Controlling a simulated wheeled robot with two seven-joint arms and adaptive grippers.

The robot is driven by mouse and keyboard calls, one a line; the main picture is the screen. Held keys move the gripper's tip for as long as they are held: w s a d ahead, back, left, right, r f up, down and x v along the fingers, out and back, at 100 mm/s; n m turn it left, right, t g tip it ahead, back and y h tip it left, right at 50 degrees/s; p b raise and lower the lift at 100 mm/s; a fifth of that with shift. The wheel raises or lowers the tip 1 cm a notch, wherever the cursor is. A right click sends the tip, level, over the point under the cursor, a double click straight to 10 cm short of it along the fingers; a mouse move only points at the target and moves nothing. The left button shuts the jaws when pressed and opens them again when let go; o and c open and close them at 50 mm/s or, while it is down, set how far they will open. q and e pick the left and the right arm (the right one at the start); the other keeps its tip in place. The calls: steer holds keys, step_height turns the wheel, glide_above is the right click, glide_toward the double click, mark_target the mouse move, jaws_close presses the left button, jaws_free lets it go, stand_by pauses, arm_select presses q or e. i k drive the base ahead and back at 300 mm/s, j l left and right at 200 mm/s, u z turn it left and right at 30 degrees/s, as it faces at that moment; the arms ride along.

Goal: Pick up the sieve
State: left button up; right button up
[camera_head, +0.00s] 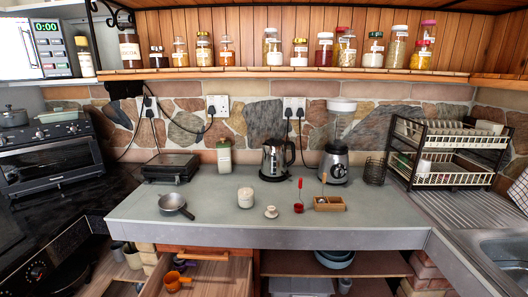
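I cannot tell for sure which thing is the sieve. A round grey metal pan-like vessel with a handle (173,202) sits at the left of the grey counter (385,218). A small red cup-like piece (298,208) with an upright red-tipped handle stands right of centre. An orange handled utensil (176,281) lies in the open drawer (212,275) below the counter. Neither of my grippers is in view.
A white jar (246,198), a small white cup (271,211) and a wooden box (328,203) stand on the counter. Behind them are a kettle (273,160), a blender (336,160) and a black grill (170,168). A dish rack (450,178) stands right. The counter's front strip is clear.

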mark_target(173, 202)
steer(key=k+u, duration=0.1)
steer(key=u, duration=0.85)
